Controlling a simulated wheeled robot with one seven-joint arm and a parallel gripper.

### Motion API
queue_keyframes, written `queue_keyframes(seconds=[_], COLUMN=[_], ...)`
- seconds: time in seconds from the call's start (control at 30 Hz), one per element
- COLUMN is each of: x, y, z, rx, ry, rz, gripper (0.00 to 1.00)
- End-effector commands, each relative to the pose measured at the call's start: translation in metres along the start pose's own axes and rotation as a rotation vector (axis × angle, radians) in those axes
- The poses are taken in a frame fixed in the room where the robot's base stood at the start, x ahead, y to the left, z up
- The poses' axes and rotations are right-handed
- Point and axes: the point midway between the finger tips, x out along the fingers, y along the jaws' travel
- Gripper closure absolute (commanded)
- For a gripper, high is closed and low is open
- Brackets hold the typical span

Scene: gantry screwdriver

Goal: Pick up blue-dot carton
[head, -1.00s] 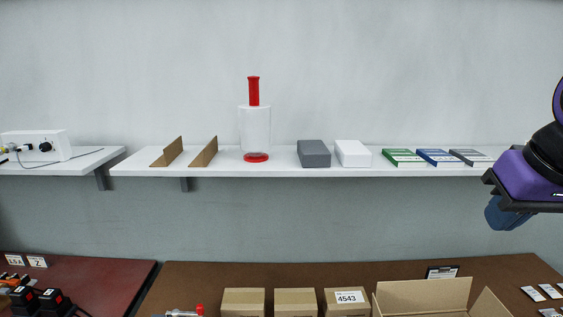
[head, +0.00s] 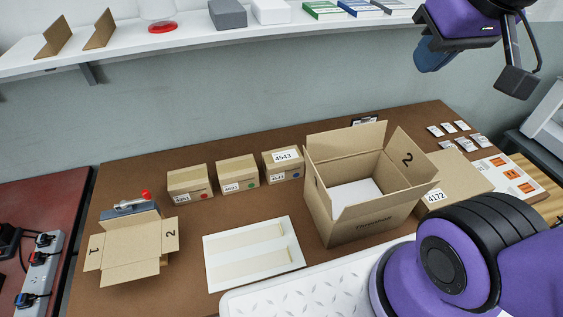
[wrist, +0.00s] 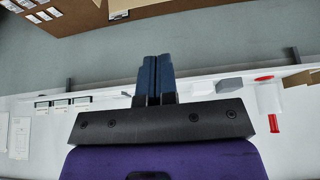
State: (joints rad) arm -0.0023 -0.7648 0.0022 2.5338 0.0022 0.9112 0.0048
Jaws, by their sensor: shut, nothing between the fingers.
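The blue-dot carton (head: 282,163) is a small closed brown box on the brown table in the head view. My gripper (head: 432,58) is at the upper right, near the shelf's right end, well away from the carton. In the wrist view its blue fingers (wrist: 154,80) are together with nothing between them.
A large open box (head: 358,215) marked 2 stands right of the cartons, with a 4172 box (head: 452,186) beyond it. An open box (head: 131,262) is at left. A white board (head: 253,253) lies in front. The white shelf (head: 130,57) runs above the table.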

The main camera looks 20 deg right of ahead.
Motion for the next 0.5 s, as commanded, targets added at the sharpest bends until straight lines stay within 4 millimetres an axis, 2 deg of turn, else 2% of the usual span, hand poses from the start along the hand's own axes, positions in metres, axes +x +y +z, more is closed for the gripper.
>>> queue_keyframes(seconds=[0.37,0.4,0.5], x=[0.0000,0.0000,0.0009], y=[0.0000,0.0000,-0.0005], z=[-0.0001,-0.0001,-0.0017], rx=[0.000,0.000,0.004], ry=[0.000,0.000,-0.003], rz=[0.000,0.000,-0.002], gripper=[1.00,0.98,0.75])
